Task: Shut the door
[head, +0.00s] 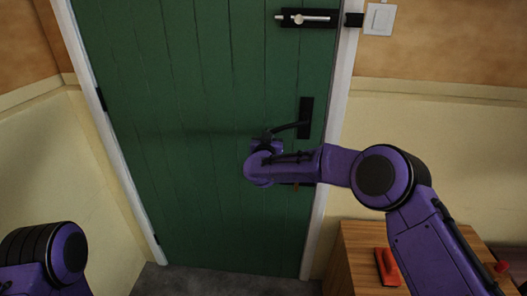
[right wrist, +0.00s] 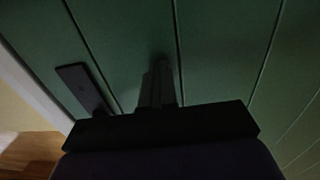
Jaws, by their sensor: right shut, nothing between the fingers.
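The green plank door (head: 210,90) fills the middle of the head view and sits in its white frame (head: 338,100). It looks flush or nearly so; a small gap cannot be told. A black lever handle (head: 292,127) is on its right side. My right gripper (head: 266,142) is just below the lever's left end, close to the door face, and partly hidden by my wrist. In the right wrist view its fingers (right wrist: 158,85) are together and empty, pointing at the planks. Whether they touch the door is unclear. My left gripper is out of view.
A slide bolt (head: 308,18) is high on the door, its bar apart from the black keeper (head: 354,19) on the frame. A light switch (head: 380,18) is beside it. A wooden cabinet (head: 352,262) with a red object (head: 387,267) stands lower right. Grey floor shows below the door.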

